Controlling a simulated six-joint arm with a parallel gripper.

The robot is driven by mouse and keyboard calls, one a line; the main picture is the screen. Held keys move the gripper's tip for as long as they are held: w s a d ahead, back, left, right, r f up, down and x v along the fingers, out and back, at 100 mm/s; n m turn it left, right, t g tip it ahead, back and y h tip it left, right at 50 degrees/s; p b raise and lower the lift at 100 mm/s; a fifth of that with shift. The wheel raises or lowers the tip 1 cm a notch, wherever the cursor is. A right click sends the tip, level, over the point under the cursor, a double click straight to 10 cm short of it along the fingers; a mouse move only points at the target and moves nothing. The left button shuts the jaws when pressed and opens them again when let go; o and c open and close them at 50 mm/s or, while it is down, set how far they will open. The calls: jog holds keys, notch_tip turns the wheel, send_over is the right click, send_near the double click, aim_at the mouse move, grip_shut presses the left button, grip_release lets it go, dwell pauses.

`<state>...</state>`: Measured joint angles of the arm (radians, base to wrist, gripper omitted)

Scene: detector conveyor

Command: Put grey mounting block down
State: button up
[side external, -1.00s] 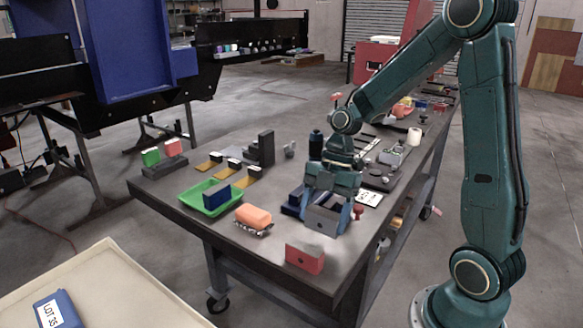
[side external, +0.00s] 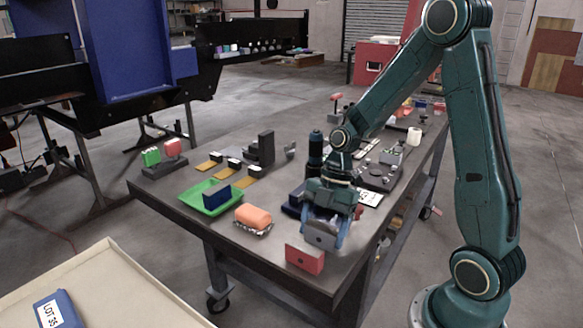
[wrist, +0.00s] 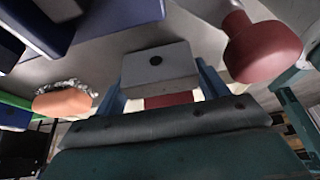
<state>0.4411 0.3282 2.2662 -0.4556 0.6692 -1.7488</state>
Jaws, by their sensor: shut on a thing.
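My gripper (side external: 322,236) is shut on the grey mounting block (side external: 318,240), near the front right edge of the dark table. In the wrist view the block (wrist: 160,68) shows a flat light-grey face with a dark round hole, and the blue fingers of my gripper (wrist: 159,88) are on either side of it. A red block (side external: 304,259) stands just in front of the grey block in the side view. Part of a red surface (wrist: 168,99) shows beyond the grey block in the wrist view. I cannot tell whether the grey block touches the table.
An orange rounded piece (side external: 253,215) and a green tray (side external: 199,204) with a dark blue block (side external: 216,197) lie to the left. A red knob (wrist: 262,47) is close on the right in the wrist view.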

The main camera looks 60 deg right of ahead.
jog(key=shift+f, duration=0.1)
jog(key=o, duration=1.2)
jog(key=shift+c, duration=0.2)
jog(key=v, duration=1.3)
jog(key=shift+d+r, duration=0.15)
jog(key=shift+r, duration=0.2)
